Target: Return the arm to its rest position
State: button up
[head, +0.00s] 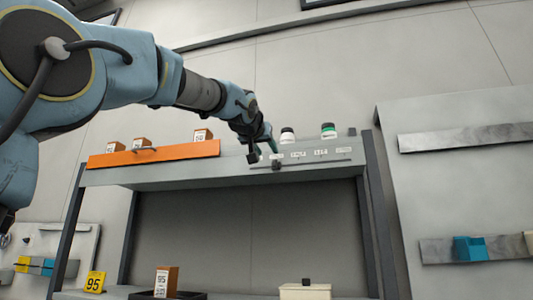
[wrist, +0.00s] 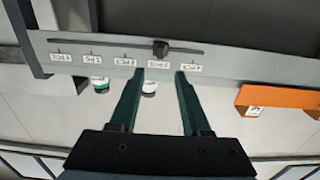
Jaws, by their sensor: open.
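My gripper (head: 263,148) is at the end of my outstretched arm, in front of the upper shelf. In the wrist view its two dark green fingers (wrist: 156,82) are spread apart, with nothing held between them. A white bottle with a dark cap (head: 287,136) stands on the shelf just right of the gripper in the head view. It also shows between the fingers in the wrist view (wrist: 149,88), but beyond them. A second bottle with a green band (head: 329,132) stands farther right.
The upper shelf (head: 220,176) has a labelled rail with a black slider (head: 277,164). An orange bin (head: 150,154) with several small brown boxes is at its left. Below are a dark tray with a box (head: 166,281), a white container (head: 305,291) and a yellow "95" sign (head: 95,281).

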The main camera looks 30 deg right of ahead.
dwell(0.4)
jog(key=w+a+f+n+g+y+p, duration=0.1)
jog(key=w+a+f+y, duration=0.15)
jog(key=w+f, duration=0.45)
jog(key=w+a+f+n+g+y+p, duration=0.15)
jog(key=a+f, duration=0.25)
jog(key=f, duration=0.7)
jog(key=w+a+f+n+g+y, duration=0.1)
jog(key=a+f+y, duration=0.1)
jog(key=a+f, duration=0.6)
jog(key=w+a+f+g+y, duration=0.1)
jog(key=w+a+f+y, duration=0.3)
jog(key=f, duration=0.8)
jog(key=s+a+f+n+g+y+p, duration=0.1)
jog(key=s+a+f+g, duration=0.1)
jog(key=s+a+f, duration=0.35)
jog(key=s+a+f+n+g+p, duration=0.1)
jog(key=s+a+f, duration=0.2)
jog(key=a+f, duration=0.4)
jog(key=s+a+f+n+g, duration=0.1)
jog(key=s+a+f+g, duration=0.1)
jog(key=s+a+f, duration=0.2)
jog(key=s+a+f+n+g+y, duration=0.1)
jog(key=s+a+f, duration=0.4)
jog(key=s, duration=0.5)
notch_tip(320, 180, down, 3)
jog(key=shift+r+g, duration=0.2)
jog(key=shift+g, duration=0.35)
jog(key=shift+w, duration=0.1)
